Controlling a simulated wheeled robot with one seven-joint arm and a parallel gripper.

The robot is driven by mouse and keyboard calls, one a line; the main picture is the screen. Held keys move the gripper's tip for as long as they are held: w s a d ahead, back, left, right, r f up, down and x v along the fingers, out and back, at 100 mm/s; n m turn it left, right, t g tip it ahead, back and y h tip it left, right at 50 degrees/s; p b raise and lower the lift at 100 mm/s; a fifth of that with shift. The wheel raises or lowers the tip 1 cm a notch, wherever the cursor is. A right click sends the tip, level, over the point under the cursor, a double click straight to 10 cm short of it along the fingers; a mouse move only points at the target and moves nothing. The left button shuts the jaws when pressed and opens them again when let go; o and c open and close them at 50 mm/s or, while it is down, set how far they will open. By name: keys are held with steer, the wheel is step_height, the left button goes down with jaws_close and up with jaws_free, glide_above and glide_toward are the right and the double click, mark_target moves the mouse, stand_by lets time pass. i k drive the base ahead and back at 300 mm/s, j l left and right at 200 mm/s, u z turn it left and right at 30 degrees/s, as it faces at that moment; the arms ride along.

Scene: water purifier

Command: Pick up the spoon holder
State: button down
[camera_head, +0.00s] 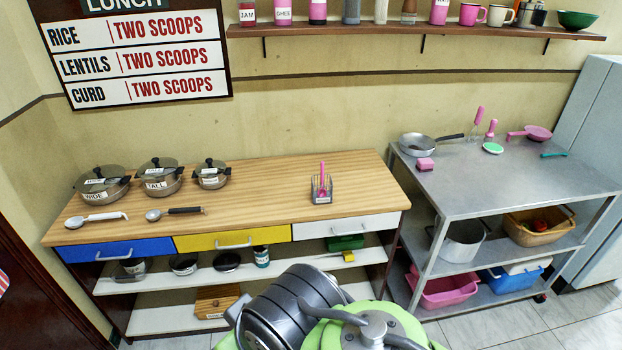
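The spoon holder (322,193) looks like a small, clear or grey open container. It stands upright on the right part of the wooden counter top (262,190), above the white drawer. A pink-handled utensil (322,170) stands in it. Grey and green links of my arm show at the bottom middle, in front of the counter and well apart from the holder. My gripper's fingers are not in view.
Three lidded pots (160,182) and two ladles (172,212) are on the counter's left. The wood around the holder is clear. A steel table (500,185) with a pan (420,146) stands to the right. A loaded shelf (400,31) runs along the wall above.

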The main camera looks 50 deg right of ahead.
mark_target(316, 200)
steer(key=z, duration=1.65)
steer(key=i+j+u, duration=0.1)
steer(key=i+j, duration=0.55)
steer(key=i, duration=0.25)
steer(key=i+j+u, duration=0.15)
steer(key=i+j, duration=0.15)
steer(key=i, duration=0.2)
